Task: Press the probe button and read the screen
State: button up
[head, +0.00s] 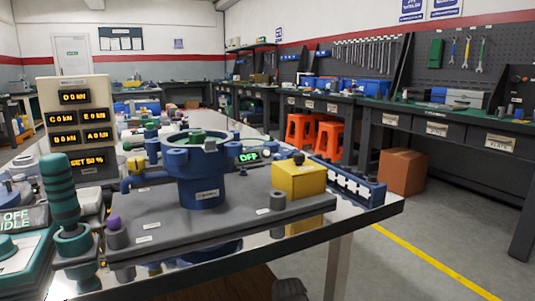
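A blue round fixture (207,180) stands on a grey base plate (190,222) on the metal table. A small dark screen (249,156) behind it reads "OFF" in green. A grey post with a purple top (115,222) stands at the plate's left. A yellow box with a black knob (299,178) sits at its right. I cannot tell which of these is the probe button; the labels are too small. My gripper is not in view.
A teal ribbed handle (62,190) stands upright at the left, beside a display reading "OFF IDLE" (18,219). A blue-edged rack (349,183) lies along the table's right edge. Orange stools (335,141) and a cardboard box (402,171) stand beyond. The floor at right is clear.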

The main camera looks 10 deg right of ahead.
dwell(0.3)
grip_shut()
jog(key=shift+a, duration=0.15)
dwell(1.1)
